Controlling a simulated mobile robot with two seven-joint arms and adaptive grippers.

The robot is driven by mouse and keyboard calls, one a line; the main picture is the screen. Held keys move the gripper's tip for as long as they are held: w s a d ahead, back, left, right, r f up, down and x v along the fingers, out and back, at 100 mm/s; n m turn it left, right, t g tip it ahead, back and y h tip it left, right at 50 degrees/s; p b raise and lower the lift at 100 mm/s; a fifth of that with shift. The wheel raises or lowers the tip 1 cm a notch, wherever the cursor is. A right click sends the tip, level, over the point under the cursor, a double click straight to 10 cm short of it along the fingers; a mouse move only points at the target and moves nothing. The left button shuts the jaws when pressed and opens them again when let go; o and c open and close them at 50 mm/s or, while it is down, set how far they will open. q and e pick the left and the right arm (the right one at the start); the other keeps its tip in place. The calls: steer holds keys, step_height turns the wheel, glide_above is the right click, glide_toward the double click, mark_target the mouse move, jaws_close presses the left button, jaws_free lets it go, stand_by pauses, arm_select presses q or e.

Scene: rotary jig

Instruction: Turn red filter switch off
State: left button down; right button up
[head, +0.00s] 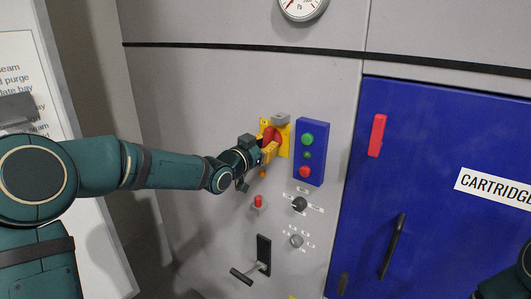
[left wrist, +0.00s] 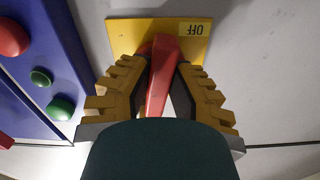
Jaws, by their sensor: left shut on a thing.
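The red filter switch (head: 269,134) is a red handle on a yellow plate (head: 285,139) on the grey wall panel. In the left wrist view the red handle (left wrist: 161,75) runs between the two yellow fingers, and the yellow plate (left wrist: 125,32) carries an "OFF" label (left wrist: 191,29), which appears upside down. My left gripper (head: 269,151) is at the switch, shut on the red handle. Part of the handle is hidden by the fingers and the wrist. My right gripper is not in view; only a dark piece of my arm shows at the lower right.
A blue box (head: 311,151) with green and red buttons sits just right of the switch. Below are a small red-topped switch (head: 258,202), black knob (head: 299,204), grey knob (head: 296,241) and black lever (head: 263,254). A blue cartridge door (head: 440,135) fills the right side.

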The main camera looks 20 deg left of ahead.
arm_select(q)
steer(key=m+b, duration=0.5)
steer(key=b, duration=0.1)
steer(key=shift+a+m, duration=0.1)
steer(key=shift+m, duration=0.2)
steer(key=m+b, duration=0.2)
steer(key=shift+w+a+r+m, duration=0.1)
steer(key=shift+m, duration=0.2)
steer(key=m+b, duration=0.2)
steer(key=m, duration=0.1)
steer(key=shift+r+m, duration=0.15)
steer(key=shift+m, duration=0.15)
steer(key=m+b, duration=0.2)
steer(key=m, duration=0.2)
steer(key=shift+r, duration=0.2)
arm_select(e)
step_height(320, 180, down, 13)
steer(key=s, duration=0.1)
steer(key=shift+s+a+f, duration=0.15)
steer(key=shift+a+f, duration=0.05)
arm_select(q)
steer(key=shift+m, duration=0.3)
steer(key=c, duration=0.9)
jaws_free()
steer(key=shift+o, duration=0.2)
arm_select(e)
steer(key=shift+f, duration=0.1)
